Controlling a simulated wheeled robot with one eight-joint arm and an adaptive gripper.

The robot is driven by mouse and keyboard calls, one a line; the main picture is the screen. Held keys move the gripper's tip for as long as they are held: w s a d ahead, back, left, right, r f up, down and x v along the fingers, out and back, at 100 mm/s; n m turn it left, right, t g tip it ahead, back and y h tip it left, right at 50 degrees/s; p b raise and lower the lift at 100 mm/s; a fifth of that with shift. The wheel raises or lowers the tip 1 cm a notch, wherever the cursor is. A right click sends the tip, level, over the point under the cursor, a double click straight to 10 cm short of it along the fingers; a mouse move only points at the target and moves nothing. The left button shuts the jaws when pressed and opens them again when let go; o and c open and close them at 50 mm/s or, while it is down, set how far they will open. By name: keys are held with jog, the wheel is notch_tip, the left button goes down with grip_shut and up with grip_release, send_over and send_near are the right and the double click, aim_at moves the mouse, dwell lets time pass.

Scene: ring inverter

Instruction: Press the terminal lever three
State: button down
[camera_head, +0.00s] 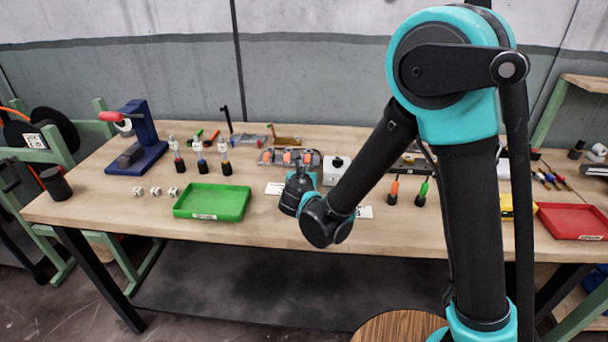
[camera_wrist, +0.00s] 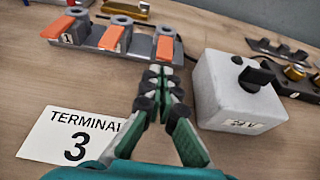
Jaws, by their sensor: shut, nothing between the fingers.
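A grey terminal block (camera_wrist: 135,42) with three orange levers and round grey posts lies on the bench. In the wrist view its levers are the left (camera_wrist: 57,27), the middle (camera_wrist: 111,37) and the right one (camera_wrist: 164,48). A white card (camera_wrist: 62,137) reading "TERMINAL 3" lies in front of the block. My gripper (camera_wrist: 157,74) is shut and empty, its fingertips just in front of the right lever; I cannot tell whether they touch it. In the head view the block (camera_head: 278,158) stands behind my gripper (camera_head: 299,172), which partly hides it.
A white box (camera_wrist: 240,95) with a black knob stands close right of my gripper. Metal parts (camera_wrist: 290,70) lie beyond it. In the head view a green tray (camera_head: 212,203) is left, a red tray (camera_head: 575,222) far right. My arm hides part of the bench (camera_head: 110,200).

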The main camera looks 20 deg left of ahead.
jog(key=shift+x, duration=0.9)
